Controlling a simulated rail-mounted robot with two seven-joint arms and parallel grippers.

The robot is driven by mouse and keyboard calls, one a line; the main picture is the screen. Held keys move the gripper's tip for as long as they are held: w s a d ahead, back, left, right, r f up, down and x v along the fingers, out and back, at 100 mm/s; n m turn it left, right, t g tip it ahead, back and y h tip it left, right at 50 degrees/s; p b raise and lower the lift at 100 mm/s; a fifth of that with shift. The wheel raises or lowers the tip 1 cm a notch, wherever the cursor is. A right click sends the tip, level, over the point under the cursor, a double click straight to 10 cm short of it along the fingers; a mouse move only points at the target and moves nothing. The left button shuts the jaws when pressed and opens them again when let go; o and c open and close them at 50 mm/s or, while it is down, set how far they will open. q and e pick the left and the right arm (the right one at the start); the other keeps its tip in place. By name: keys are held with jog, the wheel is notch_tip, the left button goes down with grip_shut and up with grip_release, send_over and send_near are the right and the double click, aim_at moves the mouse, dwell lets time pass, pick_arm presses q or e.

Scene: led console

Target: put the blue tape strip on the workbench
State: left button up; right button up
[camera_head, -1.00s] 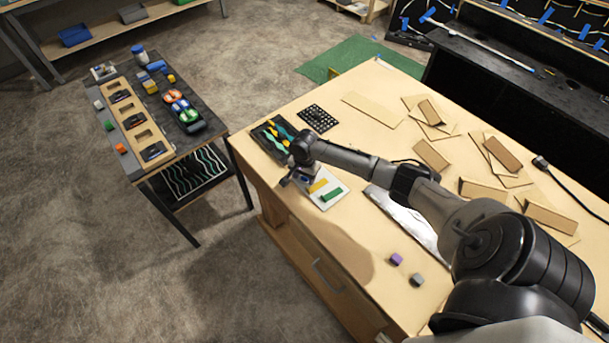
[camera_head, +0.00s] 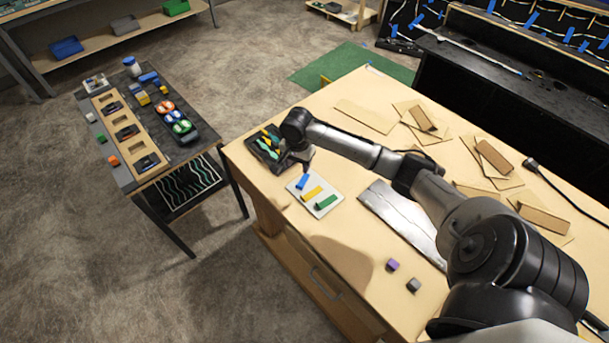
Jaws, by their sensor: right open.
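A blue tape strip (camera_head: 302,182) lies at the left end of a white plate, beside a yellow strip (camera_head: 312,193) and a green strip (camera_head: 325,202). The plate (camera_head: 299,193) rests on the wooden workbench (camera_head: 340,225), near its left edge. My right gripper (camera_head: 297,166) is open and apart from the blue strip, just behind it, close to a black tray (camera_head: 262,150) with yellow and green items. My right wrist partly hides that tray. My left gripper is not in view.
Flat cardboard pieces (camera_head: 366,117) lie at the back and right of the bench. A silver sheet (camera_head: 400,212), a purple block (camera_head: 392,265) and a grey block (camera_head: 413,285) lie nearer. A dark side table (camera_head: 180,160) stands left, across a gap.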

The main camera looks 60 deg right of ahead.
jog(key=s+a+f+n, duration=0.2)
jog(key=a, duration=0.2)
jog(key=s+a+f+n, duration=0.2)
jog(key=a, duration=0.1)
jog(key=s+a+f+n, duration=0.2)
jog(key=a+f, duration=0.1)
jog(key=a, duration=0.1)
jog(key=shift+a+n, duration=0.3)
jog(key=shift+a, duration=0.05)
jog(key=s+a+f+n+t, duration=0.2)
jog(key=s+a+n, duration=0.6)
jog(key=s+a, duration=0.35)
jog(key=s+a+r+n+t, duration=0.1)
jog(key=s+a+r+n, duration=0.3)
jog(key=s, duration=0.3)
jog(key=shift+a+r+t, duration=0.3)
jog(key=shift+a+r, duration=0.1)
jog(key=shift+r, duration=0.2)
jog(key=shift+s, duration=0.1)
jog(key=shift+r, duration=0.1)
notch_tip(320, 180, up, 10)
jog(key=p, duration=1)
jog(key=shift+r+p, duration=0.15)
jog(key=shift+p, duration=0.2)
